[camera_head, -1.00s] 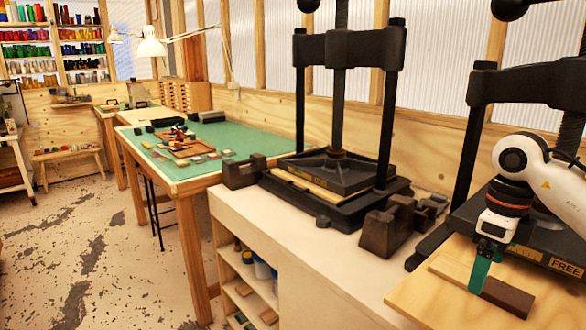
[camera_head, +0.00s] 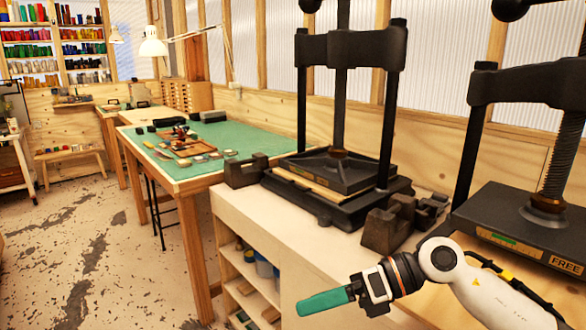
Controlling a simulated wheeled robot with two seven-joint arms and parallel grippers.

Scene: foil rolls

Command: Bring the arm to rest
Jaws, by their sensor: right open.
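My right arm reaches in from the lower right, white with a dark and orange ring at the wrist. Its right gripper (camera_head: 312,302) has green fingers that point left, in front of the white bench (camera_head: 348,262) with the open shelves. The fingers overlap in this side view, and I see nothing held between them. My left gripper is out of view.
A black press (camera_head: 342,165) stands on the bench. Another press (camera_head: 512,222), labelled FREE, stands at the right behind my arm. Dark metal blocks (camera_head: 392,225) sit between them. A green-topped table (camera_head: 240,142) is further left. Bare floor (camera_head: 90,250) shows at the left.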

